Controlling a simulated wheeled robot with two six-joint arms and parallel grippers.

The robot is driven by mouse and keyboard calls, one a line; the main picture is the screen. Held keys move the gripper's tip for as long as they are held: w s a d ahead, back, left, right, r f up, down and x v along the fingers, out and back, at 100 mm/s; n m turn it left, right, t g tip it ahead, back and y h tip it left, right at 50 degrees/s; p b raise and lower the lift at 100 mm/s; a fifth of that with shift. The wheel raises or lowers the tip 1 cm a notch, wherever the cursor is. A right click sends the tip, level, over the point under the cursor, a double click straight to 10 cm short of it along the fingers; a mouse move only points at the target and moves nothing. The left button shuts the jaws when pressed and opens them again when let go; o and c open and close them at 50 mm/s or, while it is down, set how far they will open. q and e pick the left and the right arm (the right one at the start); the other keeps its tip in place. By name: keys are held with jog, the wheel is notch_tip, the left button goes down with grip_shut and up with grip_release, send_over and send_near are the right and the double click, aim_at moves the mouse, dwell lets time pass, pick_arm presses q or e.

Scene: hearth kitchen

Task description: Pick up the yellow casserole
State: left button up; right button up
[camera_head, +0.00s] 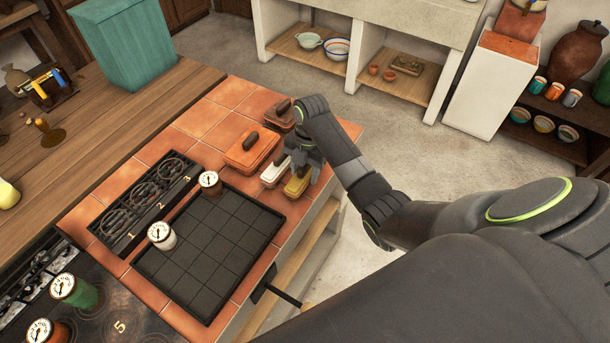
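The yellow casserole (297,185) sits on the orange tiled counter near its right edge, just right of a small white casserole (273,174). My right gripper (303,160) is at the yellow casserole's far end, with the arm reaching in from the right. The gripper hides part of the casserole. Its fingers are small and dark here, so I cannot tell whether they are apart or touch the casserole. My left gripper is not in view.
An orange casserole (251,150) and a brown one (279,114) stand close by. A black gridded tray (208,250) lies in front, with timer-like dials (161,235) near it. Left are numbered black holders (145,195) and a green bin (125,45). Floor is open beyond the counter.

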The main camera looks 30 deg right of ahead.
jog(key=c, duration=0.7)
jog(key=shift+r, duration=0.15)
jog(key=shift+r, duration=0.3)
notch_tip(320, 180, up, 5)
jog(key=shift+r+p, duration=0.15)
jog(key=shift+p, duration=0.15)
notch_tip(320, 180, up, 2)
jog(key=shift+r+p, duration=0.1)
jog(key=shift+p, duration=1.1)
jog(key=shift+r+p, duration=0.9)
jog(key=shift+p, duration=0.05)
